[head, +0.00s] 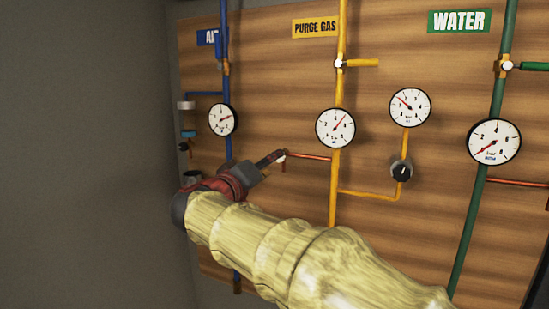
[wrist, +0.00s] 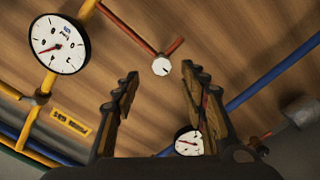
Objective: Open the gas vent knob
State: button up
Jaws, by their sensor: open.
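A small white round knob (wrist: 161,66) with a dark mark sits where thin red pipes meet. In the wrist view it appears between and just beyond my fingertips, with no contact visible. In the head view the same white knob (head: 282,155) is at the left end of the red branch from the yellow purge gas pipe (head: 337,180), partly behind a finger. My gripper (head: 274,158) is open and empty there; both fingers (wrist: 160,72) stand apart in the wrist view. A black knob (head: 401,171) is on the yellow side branch. No vent label is readable.
The purge gas gauge (head: 335,128) and a smaller gauge (head: 410,107) stand right of my gripper. The air gauge (head: 222,120) and blue pipe (head: 224,70) are left. The green water pipe (head: 480,180) is far right. A grey wall (head: 90,150) bounds the left.

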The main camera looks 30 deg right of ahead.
jog(key=x, duration=0.7)
jog(key=shift+w+d+f+p, duration=0.1)
jog(key=shift+w+p, duration=0.15)
jog(key=shift+p, duration=0.15)
jog(key=shift+c, duration=0.2)
grip_shut()
